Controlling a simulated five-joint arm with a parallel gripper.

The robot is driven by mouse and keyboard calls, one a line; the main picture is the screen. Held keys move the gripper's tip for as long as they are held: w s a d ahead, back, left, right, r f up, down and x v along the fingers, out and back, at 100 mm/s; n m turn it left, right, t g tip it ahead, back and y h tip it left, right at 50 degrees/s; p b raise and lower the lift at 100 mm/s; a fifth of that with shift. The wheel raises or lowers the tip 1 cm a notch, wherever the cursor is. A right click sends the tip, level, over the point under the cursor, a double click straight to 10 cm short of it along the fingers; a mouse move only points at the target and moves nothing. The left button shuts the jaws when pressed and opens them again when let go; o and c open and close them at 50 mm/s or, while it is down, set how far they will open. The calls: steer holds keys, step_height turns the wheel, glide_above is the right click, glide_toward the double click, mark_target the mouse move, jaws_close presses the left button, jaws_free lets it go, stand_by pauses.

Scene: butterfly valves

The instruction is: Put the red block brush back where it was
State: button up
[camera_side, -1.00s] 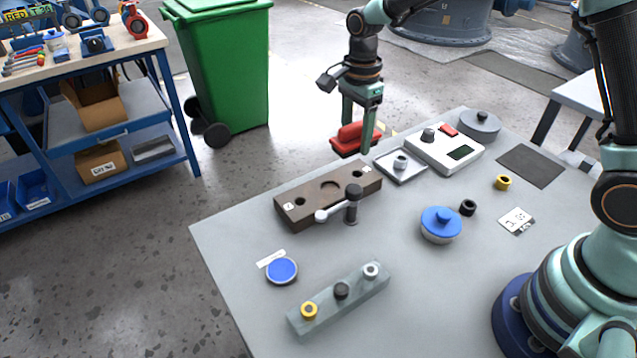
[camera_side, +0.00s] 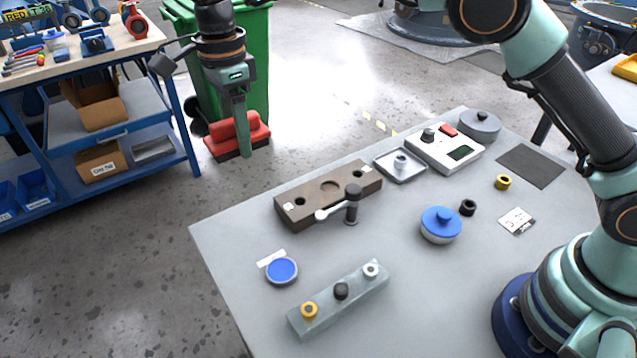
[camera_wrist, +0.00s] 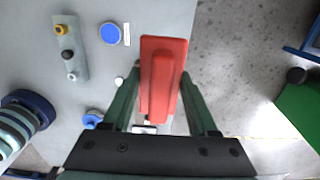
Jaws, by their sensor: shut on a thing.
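The red block brush (camera_side: 237,134) has a red handle over a red block with dark bristles below. My gripper (camera_side: 243,140) is shut on it and holds it in the air, beyond the table's far left edge in the side view. In the wrist view the brush (camera_wrist: 163,75) sits between the two green fingers of my gripper (camera_wrist: 160,100), its long side pointing away from the palm. The grey table (camera_side: 240,240) carries no other red brush. The brush's underside is hidden in the wrist view.
On the table stand a brown block with holes (camera_side: 300,205), a post with a lever (camera_side: 351,205), a blue-lidded pot (camera_side: 441,224), a white scale (camera_side: 445,150) and a grey rack (camera_side: 340,305). A dark mat (camera_side: 531,165) lies bare.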

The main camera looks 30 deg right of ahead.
mark_target(248, 233)
steer(key=shift+s+a+r, duration=0.1)
steer(key=shift+s+a, duration=0.1)
steer(key=shift+a, duration=0.3)
steer(key=shift+s+a+r, duration=0.1)
steer(key=shift+s+a, duration=0.05)
steer(key=shift+a, duration=0.3)
step_height(248, 233, down, 20)
steer(key=shift+r, duration=0.15)
steer(key=o, duration=1.3)
